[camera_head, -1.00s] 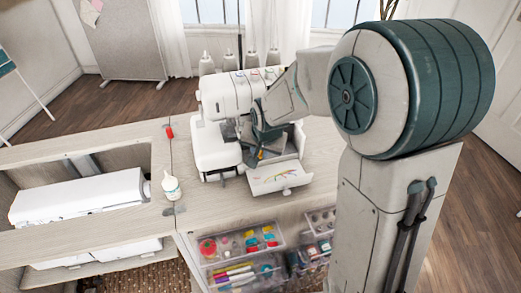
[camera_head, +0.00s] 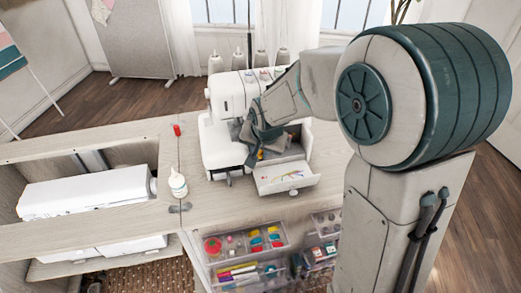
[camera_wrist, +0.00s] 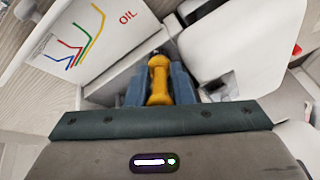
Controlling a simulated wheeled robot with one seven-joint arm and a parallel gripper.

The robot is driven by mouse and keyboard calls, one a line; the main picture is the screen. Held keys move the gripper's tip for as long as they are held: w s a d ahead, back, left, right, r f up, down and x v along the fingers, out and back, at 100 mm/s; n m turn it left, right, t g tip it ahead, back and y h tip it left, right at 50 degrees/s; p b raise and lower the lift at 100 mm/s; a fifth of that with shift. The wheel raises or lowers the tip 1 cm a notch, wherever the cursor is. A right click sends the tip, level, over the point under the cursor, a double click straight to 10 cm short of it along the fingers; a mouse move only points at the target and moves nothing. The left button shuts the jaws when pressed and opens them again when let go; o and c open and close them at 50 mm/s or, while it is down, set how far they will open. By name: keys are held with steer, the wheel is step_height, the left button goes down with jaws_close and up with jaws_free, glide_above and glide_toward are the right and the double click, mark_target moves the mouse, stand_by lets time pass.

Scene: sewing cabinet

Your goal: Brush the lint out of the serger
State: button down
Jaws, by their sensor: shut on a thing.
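The white serger (camera_head: 232,98) stands on the wooden cabinet top, with its front cover (camera_head: 288,180) folded down and open. The cover shows a coloured threading diagram, and in the wrist view (camera_wrist: 85,30) also the word OIL. My gripper (camera_wrist: 158,88) is shut on a yellow handle (camera_wrist: 158,72), which looks like the brush. The brush's tip is hidden. In the head view my gripper (camera_head: 258,146) is at the serger's open front, just above the cover. I cannot make out any lint.
A small white bottle (camera_head: 178,186) and a red spool (camera_head: 177,130) are left of the serger. A white sewing machine (camera_head: 85,195) lies in the cabinet recess. Clear drawers (camera_head: 245,243) with coloured supplies are below. Thread cones (camera_head: 216,63) stand behind the serger.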

steer(key=shift+r+p, duration=1.65)
steer(key=shift+r, duration=1.1)
steer(key=shift+f, duration=0.1)
